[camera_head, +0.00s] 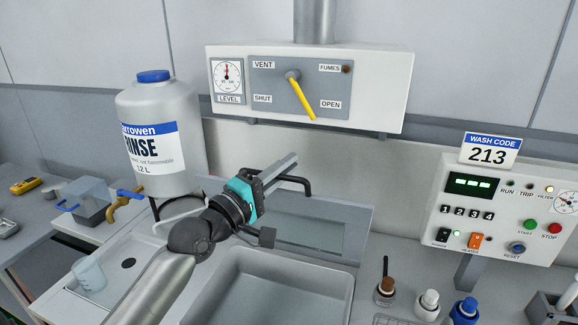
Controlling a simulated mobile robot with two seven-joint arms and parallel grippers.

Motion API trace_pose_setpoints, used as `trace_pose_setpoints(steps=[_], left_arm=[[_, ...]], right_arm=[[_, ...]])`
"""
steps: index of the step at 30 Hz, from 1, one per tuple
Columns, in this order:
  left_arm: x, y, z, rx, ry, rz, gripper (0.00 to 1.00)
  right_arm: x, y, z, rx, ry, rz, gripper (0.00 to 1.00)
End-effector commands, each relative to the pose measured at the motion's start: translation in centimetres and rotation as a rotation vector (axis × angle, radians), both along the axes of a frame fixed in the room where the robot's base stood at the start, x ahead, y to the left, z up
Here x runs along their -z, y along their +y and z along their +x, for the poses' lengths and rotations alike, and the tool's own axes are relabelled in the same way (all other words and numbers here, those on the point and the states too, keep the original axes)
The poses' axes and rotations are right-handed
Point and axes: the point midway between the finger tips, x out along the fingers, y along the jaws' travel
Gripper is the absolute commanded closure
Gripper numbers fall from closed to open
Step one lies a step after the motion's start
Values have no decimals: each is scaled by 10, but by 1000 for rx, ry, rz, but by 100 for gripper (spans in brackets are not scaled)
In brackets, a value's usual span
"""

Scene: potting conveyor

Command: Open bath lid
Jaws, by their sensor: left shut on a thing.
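The bath (256,312) is a grey rectangular basin at bottom centre, and its inside shows. Behind it is a grey panel with a glassy window, which looks like the bath lid (320,233); it appears raised at the back of the basin. A black bent handle (296,182) shows at its upper edge. My left gripper (279,171), with a teal band, reaches in from the lower left and is shut at this handle. The exact contact is partly hidden by the gripper itself. My right gripper is not in view.
A large white rinse bottle (180,110) stands left of my arm. A vent control box (390,95) with a yellow lever hangs above. A control panel (460,215) stands at right. Small bottles (428,303) stand right of the bath. A clear beaker (89,274) is at lower left.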

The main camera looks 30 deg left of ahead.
Motion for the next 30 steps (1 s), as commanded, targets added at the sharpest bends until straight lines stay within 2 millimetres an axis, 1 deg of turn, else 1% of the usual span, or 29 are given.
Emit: trace_pose_setpoints(steps=[7,8,10,11,23,26,30], left_arm=[[1,0,0,0,4,0,100],[1,0,0,0,4,0,82],[1,0,0,0,3,-1,74],[1,0,1,0,3,-1,73],[1,1,-1,0,3,0,73],[2,2,-6,-1,4,1,73],[5,4,-20,-1,5,2,73]], right_arm=[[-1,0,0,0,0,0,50],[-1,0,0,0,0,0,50],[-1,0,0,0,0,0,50],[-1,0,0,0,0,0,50],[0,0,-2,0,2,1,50],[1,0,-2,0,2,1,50],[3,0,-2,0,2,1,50]])
